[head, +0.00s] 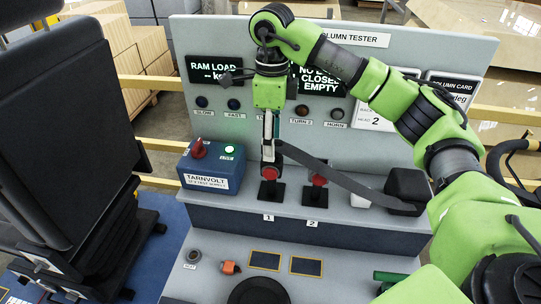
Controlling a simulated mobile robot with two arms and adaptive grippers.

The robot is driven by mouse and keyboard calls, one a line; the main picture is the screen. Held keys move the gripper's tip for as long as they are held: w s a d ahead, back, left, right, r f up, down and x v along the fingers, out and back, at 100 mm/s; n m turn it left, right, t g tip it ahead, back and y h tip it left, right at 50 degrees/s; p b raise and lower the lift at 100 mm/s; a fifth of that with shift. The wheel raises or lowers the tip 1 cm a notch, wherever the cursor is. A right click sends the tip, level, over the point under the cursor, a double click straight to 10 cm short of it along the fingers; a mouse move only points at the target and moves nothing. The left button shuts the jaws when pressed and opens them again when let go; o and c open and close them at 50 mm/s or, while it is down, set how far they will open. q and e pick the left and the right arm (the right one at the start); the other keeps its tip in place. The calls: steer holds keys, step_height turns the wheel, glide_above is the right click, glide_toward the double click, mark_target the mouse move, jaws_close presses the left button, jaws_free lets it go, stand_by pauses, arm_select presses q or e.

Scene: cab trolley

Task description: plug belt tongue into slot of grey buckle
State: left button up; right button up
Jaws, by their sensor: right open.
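My right gripper (268,128) points straight down above the buckle marked 1 (269,188). It is open, with its fingers around the upper part of the belt tongue (268,152). The tongue hangs upright over buckle 1; I cannot tell whether its tip is inside the slot. The dark belt (340,178) runs from the tongue down right to a black housing (407,186). A second buckle, marked 2 (316,193), stands to the right. Both show red parts on black bases; their grey parts are too small to tell. My left gripper is out of view.
A blue box with a red knob and green light (209,167) stands left of the buckles. A tall panel (305,130) rises behind. A black seat (65,130) fills the left. A small orange piece (230,267) lies on the front ledge.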

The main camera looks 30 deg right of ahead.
steer(key=shift+f+b, duration=0.3)
steer(key=shift+f, duration=0.55)
stand_by(0.4)
jaws_close()
steer(key=shift+r, duration=0.2)
steer(key=shift+r+p, duration=2.15)
steer(key=shift+r, duration=0.75)
